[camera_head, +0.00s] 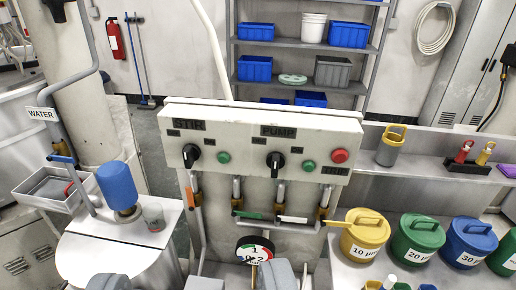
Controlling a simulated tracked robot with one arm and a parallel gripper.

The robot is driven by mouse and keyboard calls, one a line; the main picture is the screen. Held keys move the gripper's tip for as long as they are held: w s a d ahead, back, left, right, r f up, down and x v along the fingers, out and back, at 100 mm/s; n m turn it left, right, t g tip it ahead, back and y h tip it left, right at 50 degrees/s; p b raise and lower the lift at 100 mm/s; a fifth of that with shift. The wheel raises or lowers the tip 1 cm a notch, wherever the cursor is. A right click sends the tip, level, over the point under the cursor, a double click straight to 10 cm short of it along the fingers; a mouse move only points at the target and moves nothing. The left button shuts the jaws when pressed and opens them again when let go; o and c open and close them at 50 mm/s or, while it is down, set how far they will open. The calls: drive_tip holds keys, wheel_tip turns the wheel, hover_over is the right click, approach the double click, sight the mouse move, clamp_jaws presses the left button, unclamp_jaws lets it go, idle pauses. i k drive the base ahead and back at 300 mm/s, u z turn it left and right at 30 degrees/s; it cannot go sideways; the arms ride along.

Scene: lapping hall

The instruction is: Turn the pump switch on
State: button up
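The pump switch (275,160) is a black rotary knob with a pale pointer mark, under the PUMP label (279,131) on a white control panel (230,123). Its exact setting is too small to read. A green button (308,167) and a red button (340,156) sit to its right. A similar black STIR knob (191,155) and a green button (224,158) are to its left. Grey blocks show at the bottom edge, below the panel. I cannot tell which of them belong to my gripper, or how its fingers stand. Nothing touches the pump switch.
Below the panel are valves with an orange (190,197), a green (252,215) and a white handle (292,219), and a round gauge (255,249). Lidded yellow (365,232), green (417,238) and blue pots (468,241) stand right.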

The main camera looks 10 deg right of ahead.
sight(276, 160)
drive_tip(key=u, duration=1.2)
drive_tip(key=k, duration=1.05)
drive_tip(key=z, duration=1.15)
drive_tip(key=i, duration=1)
drive_tip(key=u, duration=0.05)
